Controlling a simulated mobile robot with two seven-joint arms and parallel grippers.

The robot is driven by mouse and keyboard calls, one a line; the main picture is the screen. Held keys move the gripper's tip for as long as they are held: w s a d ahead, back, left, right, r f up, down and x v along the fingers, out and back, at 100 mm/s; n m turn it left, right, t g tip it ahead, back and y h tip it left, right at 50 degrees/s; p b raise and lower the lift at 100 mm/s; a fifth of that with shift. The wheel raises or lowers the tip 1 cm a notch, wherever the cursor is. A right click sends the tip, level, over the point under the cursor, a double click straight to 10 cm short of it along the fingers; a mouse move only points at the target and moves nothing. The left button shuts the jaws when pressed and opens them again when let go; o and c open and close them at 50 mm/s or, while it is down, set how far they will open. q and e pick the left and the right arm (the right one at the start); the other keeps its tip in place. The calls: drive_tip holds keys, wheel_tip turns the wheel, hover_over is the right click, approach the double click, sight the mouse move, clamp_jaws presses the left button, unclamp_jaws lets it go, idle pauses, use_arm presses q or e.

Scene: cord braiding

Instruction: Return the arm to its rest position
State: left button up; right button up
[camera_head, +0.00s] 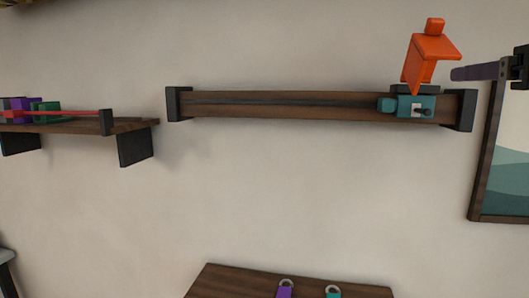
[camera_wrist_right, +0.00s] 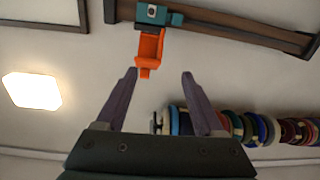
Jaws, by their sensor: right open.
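My right gripper (camera_head: 454,74) comes in from the right edge of the head view, to the right of an orange bracket-like piece (camera_head: 428,58). A gap shows between them. In the right wrist view my right gripper (camera_wrist_right: 160,75) has its two purple-grey fingers spread with nothing held. The orange piece (camera_wrist_right: 150,48) shows beyond the fingertips there. It stands at a teal block (camera_head: 416,105) on the right part of a wall-mounted wooden rail (camera_head: 270,105). My left gripper is not in view.
A framed picture (camera_head: 481,150) hangs at the right. A wooden shelf (camera_head: 135,125) with purple and green blocks is at the left. A wooden board (camera_head: 230,280) with purple and teal ringed items is below. Several coloured spools (camera_wrist_right: 250,128) show behind the fingers. The wall between is bare.

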drive_tip(key=s+a+f+n+g+y+p, duration=0.1)
drive_tip(key=s+a+f+g, duration=0.2)
drive_tip(key=f, duration=0.4)
drive_tip(key=s+a+f+n+g+y+p, duration=0.1)
drive_tip(key=s+a+f+g+p, duration=0.15)
drive_tip(key=s+f, duration=0.4)
drive_tip(key=s+a+f+g+p, duration=0.1)
drive_tip(key=s+f+g, duration=0.3)
drive_tip(key=s, duration=0.5)
drive_tip(key=s+a+f+n+g+y, duration=0.1)
drive_tip(key=s+a+f+g, duration=0.2)
drive_tip(key=s+f, duration=0.5)
drive_tip(key=shift+s+a+n+g+y+p, duration=0.3)
drive_tip(key=shift+s+a+g+p, duration=0.1)
drive_tip(key=shift+s+g, duration=0.4)
